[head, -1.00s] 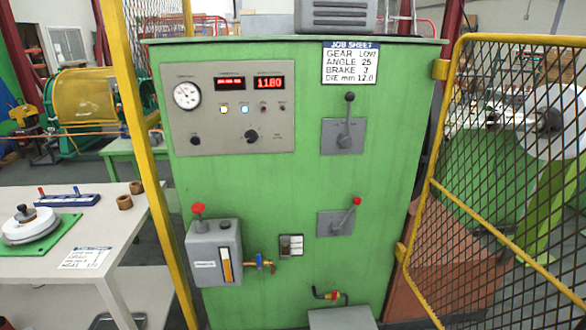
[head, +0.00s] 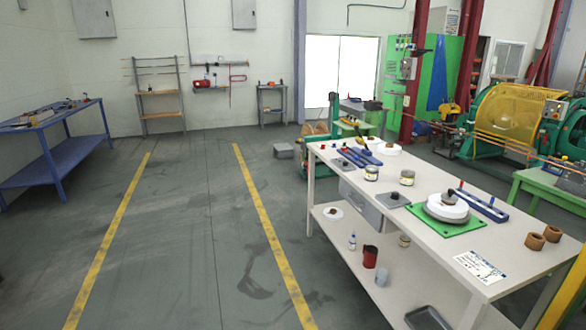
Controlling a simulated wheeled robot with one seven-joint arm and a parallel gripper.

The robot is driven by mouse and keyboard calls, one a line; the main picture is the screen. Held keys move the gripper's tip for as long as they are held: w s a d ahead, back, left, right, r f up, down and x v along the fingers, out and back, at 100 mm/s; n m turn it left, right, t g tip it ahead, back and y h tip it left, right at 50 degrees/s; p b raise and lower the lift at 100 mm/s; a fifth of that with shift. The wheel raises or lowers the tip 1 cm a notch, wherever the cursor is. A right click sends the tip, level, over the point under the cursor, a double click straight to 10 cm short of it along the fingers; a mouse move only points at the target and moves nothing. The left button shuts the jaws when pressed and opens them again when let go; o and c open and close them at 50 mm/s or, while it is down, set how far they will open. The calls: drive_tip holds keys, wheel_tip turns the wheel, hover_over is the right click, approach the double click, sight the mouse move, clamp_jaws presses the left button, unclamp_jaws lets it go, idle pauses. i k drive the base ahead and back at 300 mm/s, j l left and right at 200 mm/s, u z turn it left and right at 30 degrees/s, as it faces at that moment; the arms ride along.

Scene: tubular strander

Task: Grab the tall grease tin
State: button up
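Two small tins with pale labels stand on the white table (head: 440,181): a left tin (head: 371,173) and a right tin (head: 407,178). The right tin looks slightly narrower and taller, but they are too small to read. A third small tin (head: 404,241) stands on the lower shelf (head: 345,232). I cannot tell for sure which one is the tall grease tin. My gripper is not in view.
A dark red cup (head: 370,256), a grey cup (head: 382,277) and a small bottle (head: 352,241) stand on the lower shelf. A white spool (head: 446,209) sits on a green mat (head: 437,228). Open floor (head: 200,240) lies left of the table.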

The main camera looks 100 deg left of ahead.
sight(372, 171)
drive_tip(key=u, duration=2.6)
drive_tip(key=i+j, duration=0.25)
drive_tip(key=i, duration=0.65)
drive_tip(key=i+j+u, duration=0.1)
drive_tip(key=i+j, duration=0.15)
drive_tip(key=i, duration=0.6)
drive_tip(key=i+j, duration=0.2)
drive_tip(key=i, duration=0.7)
drive_tip(key=i+j+u, duration=0.1)
drive_tip(key=i, duration=0.8)
